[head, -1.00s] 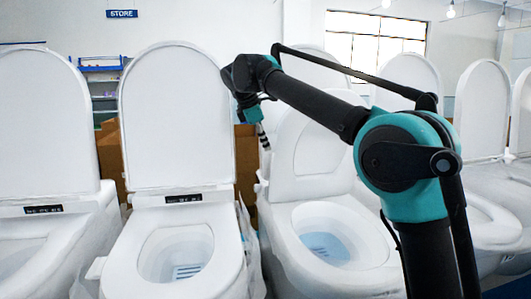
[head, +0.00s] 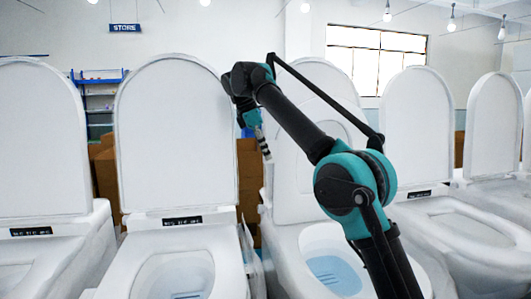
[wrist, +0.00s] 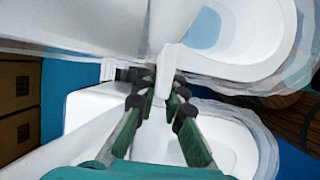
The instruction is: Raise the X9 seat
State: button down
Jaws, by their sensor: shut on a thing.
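The seat (head: 290,185) of the toilet behind my arm stands close to upright, over an open bowl (head: 330,272) with bluish water. I cannot read an X9 label. My gripper (head: 265,150) is at the left edge of this seat in the head view. In the wrist view my gripper (wrist: 163,88) is shut on the thin edge of a white seat panel (wrist: 171,30). My arm hides part of the seat and its right side. I cannot tell whether the seat now rests against the lid.
A toilet with raised lid (head: 176,135) stands close on the left, and another (head: 415,125) on the right. Cardboard boxes (head: 248,170) and a blue shelf (head: 98,95) are behind. The gaps between toilets are narrow.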

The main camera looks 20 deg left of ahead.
jog(key=c, duration=1.6)
grip_release()
jog(key=shift+w, duration=0.1)
